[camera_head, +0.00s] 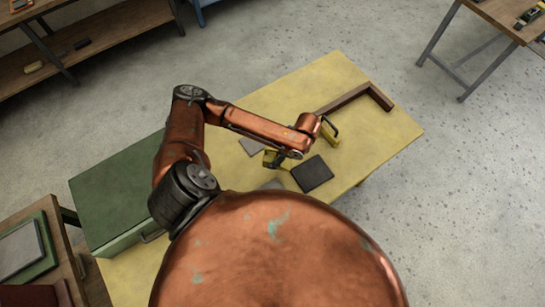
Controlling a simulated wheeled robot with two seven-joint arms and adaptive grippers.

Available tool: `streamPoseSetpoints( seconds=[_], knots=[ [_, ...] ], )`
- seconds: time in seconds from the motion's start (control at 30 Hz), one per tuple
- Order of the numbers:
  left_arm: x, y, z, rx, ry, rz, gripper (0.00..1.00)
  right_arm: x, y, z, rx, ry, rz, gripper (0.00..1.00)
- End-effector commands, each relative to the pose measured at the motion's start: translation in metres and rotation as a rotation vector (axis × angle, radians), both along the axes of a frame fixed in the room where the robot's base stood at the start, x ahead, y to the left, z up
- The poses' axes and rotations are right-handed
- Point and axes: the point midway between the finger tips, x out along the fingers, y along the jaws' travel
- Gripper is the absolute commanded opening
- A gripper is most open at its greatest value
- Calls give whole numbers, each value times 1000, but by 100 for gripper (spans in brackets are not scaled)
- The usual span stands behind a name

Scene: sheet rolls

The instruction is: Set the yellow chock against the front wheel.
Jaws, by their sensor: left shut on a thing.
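My left arm reaches in from the left over the yellow table (365,150). My left gripper (279,162) points down near the table's middle, partly hidden by its own wrist. It is shut on a small yellow piece, which looks like the yellow chock (269,158); only part of it shows. Another yellow block (331,137) with a dark, handle-like part lies just right of the wrist. I cannot make out a front wheel. My right gripper is not in view.
A dark square plate (312,174) lies right of the gripper, and a grey sheet (250,147) lies left of it. A brown angled bar (345,98) is at the table's far right. A green box (115,190) stands at the left.

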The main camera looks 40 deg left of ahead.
Motion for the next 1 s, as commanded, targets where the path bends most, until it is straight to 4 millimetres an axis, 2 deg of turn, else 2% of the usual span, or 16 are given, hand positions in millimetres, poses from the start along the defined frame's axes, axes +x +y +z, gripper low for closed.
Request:
streamPoseSetpoints(
  seconds=[0.1, 0.37, 0.6, 0.97, 1.0],
  knots=[
    [8, 11, -14, 3, -3, 3, 14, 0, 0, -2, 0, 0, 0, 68],
    [14, 21, -27, 2, -4, 3, 14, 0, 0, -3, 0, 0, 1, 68],
    [15, 23, -60, 1, -2, 1, 14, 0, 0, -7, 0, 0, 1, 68],
    [15, 23, -63, 2, -3, 1, 14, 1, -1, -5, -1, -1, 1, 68],
    [15, 23, -64, 2, -3, 1, 51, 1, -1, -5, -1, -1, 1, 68]
  ],
)
